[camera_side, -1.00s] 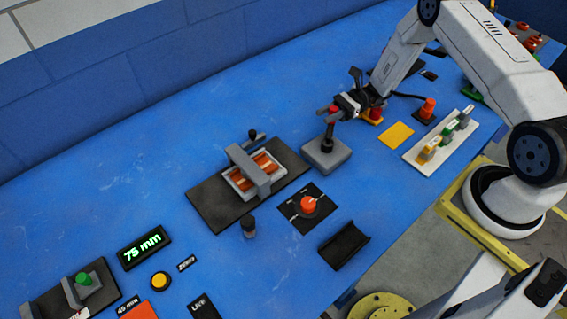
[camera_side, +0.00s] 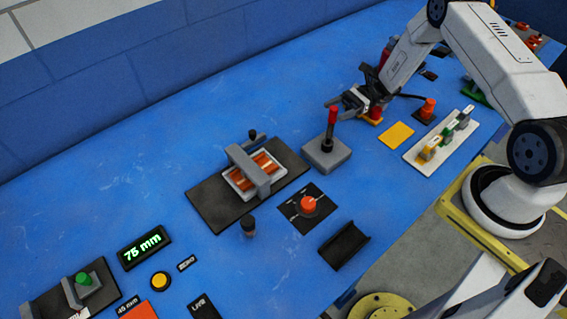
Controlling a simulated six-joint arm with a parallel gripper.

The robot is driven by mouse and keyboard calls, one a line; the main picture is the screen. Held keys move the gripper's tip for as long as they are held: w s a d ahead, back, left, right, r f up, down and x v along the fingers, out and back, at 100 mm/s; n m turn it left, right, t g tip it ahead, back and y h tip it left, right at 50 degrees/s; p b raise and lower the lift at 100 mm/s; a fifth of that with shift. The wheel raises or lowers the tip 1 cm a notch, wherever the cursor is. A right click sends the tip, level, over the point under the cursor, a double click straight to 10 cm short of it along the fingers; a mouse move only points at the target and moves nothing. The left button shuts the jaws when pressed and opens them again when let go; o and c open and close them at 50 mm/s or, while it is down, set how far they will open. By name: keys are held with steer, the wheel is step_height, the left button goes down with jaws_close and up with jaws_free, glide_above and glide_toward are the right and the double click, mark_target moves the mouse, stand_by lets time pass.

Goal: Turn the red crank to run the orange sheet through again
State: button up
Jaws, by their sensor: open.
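A red-handled upright lever (camera_side: 333,115) stands on a grey block (camera_side: 325,155) in the middle of the table. My gripper (camera_side: 342,103) is open and empty, just right of and behind the red handle, apart from it. I cannot make out a clear crank shape. A red part on a yellow base (camera_side: 373,122) is partly hidden behind my gripper. A flat yellow-orange square (camera_side: 397,135) lies to its right. Orange strips (camera_side: 254,172) show in a pale tray under a grey bridge (camera_side: 247,172) on a dark plate; I cannot tell which is the sheet.
A red dial (camera_side: 308,205), a black knob (camera_side: 249,227) and a black trough (camera_side: 344,244) are in front. A display (camera_side: 144,247) reads 75 mm. A white rack (camera_side: 441,142) and an orange button (camera_side: 428,107) stand right. The blue table is clear behind the bridge.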

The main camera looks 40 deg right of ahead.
steer(key=shift+s+d, duration=0.15)
steer(key=shift+d, duration=0.95)
steer(key=shift+s+d, duration=0.15)
steer(key=shift+d, duration=0.9)
steer(key=shift+r, duration=0.1)
steer(key=c, duration=0.9)
steer(key=shift+d+r, duration=0.1)
jaws_close()
steer(key=s+d+r+m+t+h, duration=0.3)
steer(key=s+d+r+m+h, duration=0.2)
steer(key=h, duration=0.5)
steer(key=shift+s+d+r+m+h, duration=0.25)
steer(key=shift+s+r+m+h, duration=0.25)
steer(key=shift+s+r, duration=1)
